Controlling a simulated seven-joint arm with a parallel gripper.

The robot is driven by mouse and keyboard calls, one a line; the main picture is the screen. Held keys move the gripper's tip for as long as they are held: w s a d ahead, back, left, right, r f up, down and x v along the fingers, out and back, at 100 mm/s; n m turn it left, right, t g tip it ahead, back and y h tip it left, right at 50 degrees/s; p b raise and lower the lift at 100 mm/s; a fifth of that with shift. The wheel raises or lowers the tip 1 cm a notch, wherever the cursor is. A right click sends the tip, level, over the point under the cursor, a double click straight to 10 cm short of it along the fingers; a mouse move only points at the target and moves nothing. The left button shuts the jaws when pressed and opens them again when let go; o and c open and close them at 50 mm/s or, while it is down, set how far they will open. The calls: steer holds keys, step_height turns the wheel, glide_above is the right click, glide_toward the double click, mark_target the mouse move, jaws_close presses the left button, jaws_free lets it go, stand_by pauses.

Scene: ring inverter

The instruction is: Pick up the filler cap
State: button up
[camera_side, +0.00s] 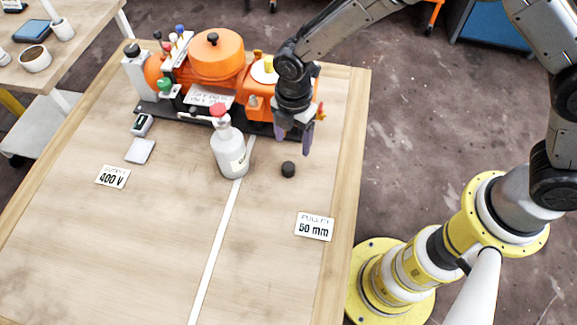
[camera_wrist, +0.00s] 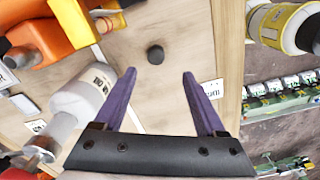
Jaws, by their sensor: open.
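The filler cap seems to be the small black round piece (camera_side: 288,169) lying on the wooden table, right of the white bottle. It also shows in the wrist view (camera_wrist: 155,54), beyond and between the fingertips. My gripper (camera_side: 294,146) is open and empty, above the table and behind the cap in the side view. Its two purple fingers are spread apart in the wrist view (camera_wrist: 159,72), with nothing between them touching. The cap's whole outline is visible and nothing covers it.
A white bottle with a red top (camera_side: 230,150) stands left of the cap. The orange machine (camera_side: 217,55) fills the table's back. A "50 mm" card (camera_side: 314,227) lies at the right, a "400 V" card (camera_side: 113,177) at the left. The front of the table (camera_side: 130,260) is clear.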

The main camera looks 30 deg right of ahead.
glide_above(288, 166)
steer(key=d, duration=0.1)
steer(key=f, duration=0.5)
steer(key=shift+s+f, duration=0.2)
steer(key=shift+f, duration=0.2)
steer(key=shift+w+a+f, duration=0.1)
steer(key=shift+a+f, duration=0.05)
steer(key=shift+f, duration=0.7)
steer(key=shift+w+a+f, duration=0.1)
steer(key=shift+a+f, duration=0.05)
steer(key=shift+f, duration=0.75)
steer(key=shift+a+f, duration=0.15)
steer(key=shift+f, duration=0.7)
steer(key=shift+c, duration=0.3)
jaws_close()
